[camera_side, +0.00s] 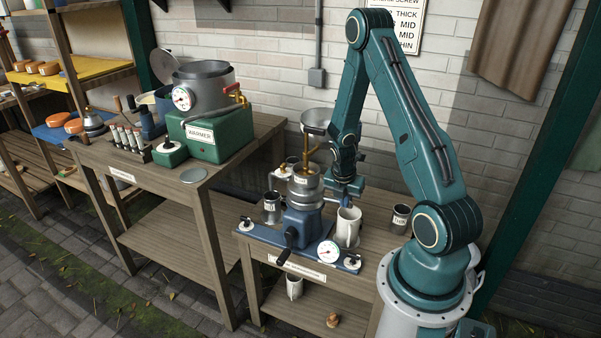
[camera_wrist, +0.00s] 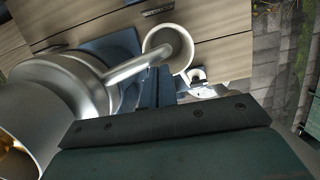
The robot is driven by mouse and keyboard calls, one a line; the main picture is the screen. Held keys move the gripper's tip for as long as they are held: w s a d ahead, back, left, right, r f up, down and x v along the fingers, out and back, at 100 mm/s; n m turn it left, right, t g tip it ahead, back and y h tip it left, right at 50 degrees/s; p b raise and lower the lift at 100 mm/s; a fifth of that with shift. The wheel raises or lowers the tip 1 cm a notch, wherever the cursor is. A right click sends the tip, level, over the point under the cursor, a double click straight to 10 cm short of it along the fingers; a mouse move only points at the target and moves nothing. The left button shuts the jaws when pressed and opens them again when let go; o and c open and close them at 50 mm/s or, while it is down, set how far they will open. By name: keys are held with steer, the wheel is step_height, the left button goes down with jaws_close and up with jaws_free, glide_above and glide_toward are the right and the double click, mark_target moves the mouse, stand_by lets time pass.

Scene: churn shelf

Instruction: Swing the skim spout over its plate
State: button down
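The cream separator (camera_side: 305,190) stands on its blue base, with a steel bowl (camera_side: 317,120) above it. In the wrist view its steel body (camera_wrist: 60,85) fills the left side. A silver spout (camera_wrist: 130,70) runs from it to the mouth of a white jug (camera_wrist: 186,62). The jug (camera_side: 348,228) stands right of the separator in the side view. My gripper (camera_side: 346,192) points down just behind the jug. In the wrist view its dark fingers (camera_wrist: 160,85) are close together beside the spout. Whether they touch or hold it is unclear. I cannot make out which surface is the skim plate.
A labelled cup (camera_side: 401,218) stands right of the jug, and another cup (camera_side: 271,206) left of the separator. A gauge (camera_side: 328,251) and crank (camera_side: 287,250) are at the front. The green warmer (camera_side: 205,140) stands on the left bench. The brick wall is close behind.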

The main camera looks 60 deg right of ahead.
steer(key=shift+s+a+r, duration=0.1)
steer(key=shift+a+r, duration=0.1)
steer(key=shift+a, duration=0.25)
steer(key=s+a+v, duration=0.1)
steer(key=a+v, duration=0.1)
steer(key=v, duration=0.9)
steer(key=shift+a, duration=0.3)
steer(key=shift+s, duration=0.1)
steer(key=w+a+r+m+t, duration=0.2)
steer(key=a+r+m+t, duration=0.1)
steer(key=a+r+m, duration=0.8)
steer(key=s+a+r+m+t+y, duration=0.2)
steer(key=s+a+r+m, duration=0.4)
steer(key=a+r, duration=0.5)
steer(key=shift+s+a+m+t+y, duration=0.3)
steer(key=shift+s+a+t+y, duration=0.25)
steer(key=shift+s, duration=0.5)
